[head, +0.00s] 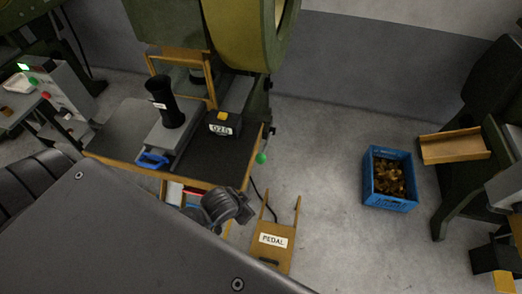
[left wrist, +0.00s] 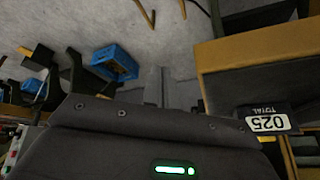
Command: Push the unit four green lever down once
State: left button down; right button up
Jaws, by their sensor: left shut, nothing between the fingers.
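The green lever knob (head: 261,158) sits at the right front corner of the press's work table (head: 215,165) in the head view, on a thin rod beside the table edge. No unit number is readable on this press. My left gripper shows in the left wrist view (left wrist: 152,84), with its fingers shut and empty. In the head view my grey arm covers the lower left, and the fingers cannot be made out. The green knob cannot be made out in the left wrist view. My right gripper is not in view.
A counter reading 025 (head: 221,124), a black upright part (head: 166,103) and a blue handle (head: 152,160) are on the table. A pedal (head: 272,247) stands on the floor in front. A blue crate of copper pieces (head: 389,195) stands right, with free floor between.

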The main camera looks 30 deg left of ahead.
pick_arm(q)
jog(key=w+d+r+m+t+h+p, duration=0.1)
jog(key=w+d+r+m+h, duration=0.2)
jog(key=w+r, duration=0.4)
jog(key=w+d+r+m+t+h, duration=0.2)
jog(key=w+d+r+m, duration=0.25)
jog(key=w, duration=0.45)
jog(key=w+a+r+m+g, duration=0.2)
jog(key=a, duration=0.5)
jog(key=w+a+r+m+g, duration=0.2)
jog(key=w+a+r+g, duration=0.1)
jog(key=a, duration=0.3)
jog(key=shift+w+a+h, duration=0.25)
jog(key=shift+a+h, duration=0.05)
jog(key=shift+a, duration=0.05)
jog(key=shift+f, duration=0.1)
jog(key=shift+s+d+f+b, duration=0.15)
jog(key=shift+s+f+b, duration=0.35)
jog(key=shift+f+b, duration=0.7)
jog(key=shift+s+d+f+b, duration=0.1)
jog(key=shift+s+f+b, duration=0.55)
jog(key=shift+f, duration=0.8)
jog(key=shift+s+d+f+b, duration=0.15)
jog(key=shift+s+f+b, duration=0.15)
jog(key=shift+f+b, duration=0.95)
jog(key=shift+f, duration=0.2)
